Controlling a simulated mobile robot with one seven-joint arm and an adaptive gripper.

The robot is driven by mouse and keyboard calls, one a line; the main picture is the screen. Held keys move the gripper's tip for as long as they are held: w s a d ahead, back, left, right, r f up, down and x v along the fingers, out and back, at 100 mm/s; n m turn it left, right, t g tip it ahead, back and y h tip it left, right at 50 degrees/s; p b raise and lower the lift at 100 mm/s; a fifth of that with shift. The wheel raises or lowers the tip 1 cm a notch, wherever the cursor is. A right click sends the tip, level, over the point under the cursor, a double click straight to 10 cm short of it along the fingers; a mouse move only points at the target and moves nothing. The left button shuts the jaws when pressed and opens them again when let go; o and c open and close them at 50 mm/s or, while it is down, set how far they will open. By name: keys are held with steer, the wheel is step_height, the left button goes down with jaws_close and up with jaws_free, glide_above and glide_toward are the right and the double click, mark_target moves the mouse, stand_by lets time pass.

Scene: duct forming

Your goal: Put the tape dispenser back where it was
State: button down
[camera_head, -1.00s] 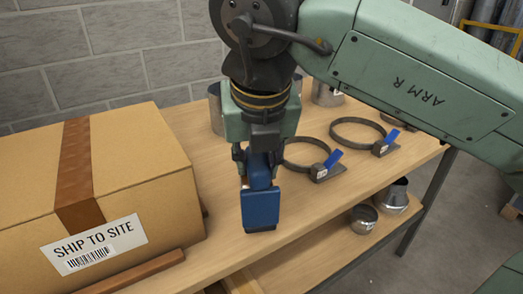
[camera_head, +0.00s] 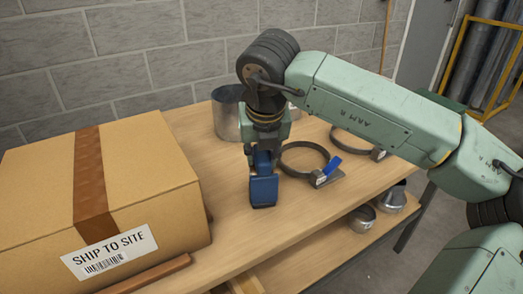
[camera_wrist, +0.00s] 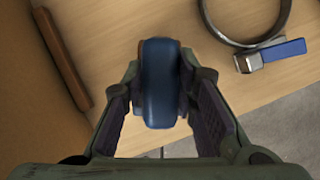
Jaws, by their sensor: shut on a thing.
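The blue tape dispenser (camera_head: 263,191) hangs below my gripper (camera_head: 263,158), between the large box and the nearer ring clamp. In the wrist view the dispenser (camera_wrist: 160,85) sits between the two fingers of my gripper (camera_wrist: 160,100), which are shut on it. Bare wooden tabletop shows around it. I cannot tell whether its lower end touches the table.
A cardboard box (camera_head: 157,190) labelled "SHIP TO SITE" stands left. A ring clamp (camera_head: 304,158) with a blue handle lies close right, another ring clamp (camera_head: 360,138) beyond it. A metal cylinder (camera_head: 229,115) stands behind. Metal pieces (camera_head: 391,200) sit on the lower shelf.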

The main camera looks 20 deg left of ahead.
steer(key=shift+f, duration=0.2)
steer(key=c, duration=1.3)
jaws_free()
steer(key=shift+r, duration=0.1)
steer(key=shift+r, duration=0.25)
steer(key=b+v, duration=0.1)
steer(key=v, duration=1)
steer(key=shift+s+r+b, duration=0.2)
steer(key=shift+r+b, duration=0.15)
steer(key=shift+s+d+f, duration=0.1)
